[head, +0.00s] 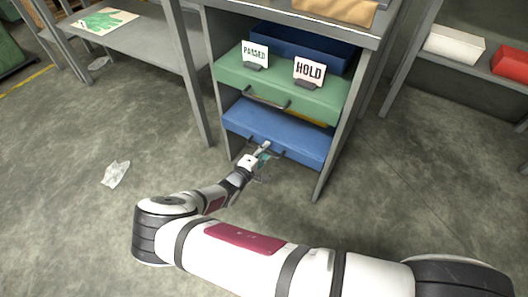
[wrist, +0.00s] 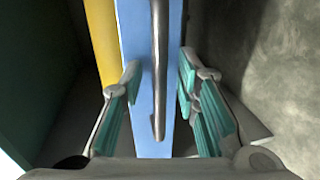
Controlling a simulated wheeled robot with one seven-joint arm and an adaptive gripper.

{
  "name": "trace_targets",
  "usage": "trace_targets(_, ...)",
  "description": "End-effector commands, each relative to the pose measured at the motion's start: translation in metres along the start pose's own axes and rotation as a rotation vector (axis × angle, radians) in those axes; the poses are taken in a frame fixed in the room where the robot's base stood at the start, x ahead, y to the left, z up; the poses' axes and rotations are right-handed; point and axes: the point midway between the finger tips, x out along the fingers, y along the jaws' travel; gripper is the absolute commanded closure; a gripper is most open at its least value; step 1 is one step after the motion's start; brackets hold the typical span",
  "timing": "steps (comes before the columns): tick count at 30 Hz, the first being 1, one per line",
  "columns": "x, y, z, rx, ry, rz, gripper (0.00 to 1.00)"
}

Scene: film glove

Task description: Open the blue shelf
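The blue shelf (head: 285,131) is a drawer-like unit low in the grey cabinet, below a green one. It has a dark bar handle (head: 277,152) on its front. Whether it is shut or slightly out I cannot tell. My gripper (head: 263,156) is at this handle. In the wrist view, the handle (wrist: 158,60) runs lengthwise between the teal-padded fingers of my gripper (wrist: 159,90), in front of the blue face (wrist: 140,50). The fingers are open, with a gap on both sides of the handle.
The green drawer (head: 285,84) above carries a PASSED sign (head: 255,53) and a HOLD sign (head: 309,71). A yellow thing (head: 310,117) shows between the two drawers. Grey cabinet posts (head: 326,165) flank the drawers.

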Motion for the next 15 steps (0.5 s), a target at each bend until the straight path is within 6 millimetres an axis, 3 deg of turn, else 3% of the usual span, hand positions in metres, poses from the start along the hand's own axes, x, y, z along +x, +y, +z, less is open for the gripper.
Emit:
trace_targets(4, -0.0001, 0.0002, -0.0001, 0.000, 0.000, 0.000, 0.71)
trace_targets(8, -0.0002, 0.0002, 0.0000, 0.000, 0.000, 0.000, 0.98)
trace_targets(15, -0.0002, 0.0000, 0.0000, 0.000, 0.000, 0.000, 1.00)
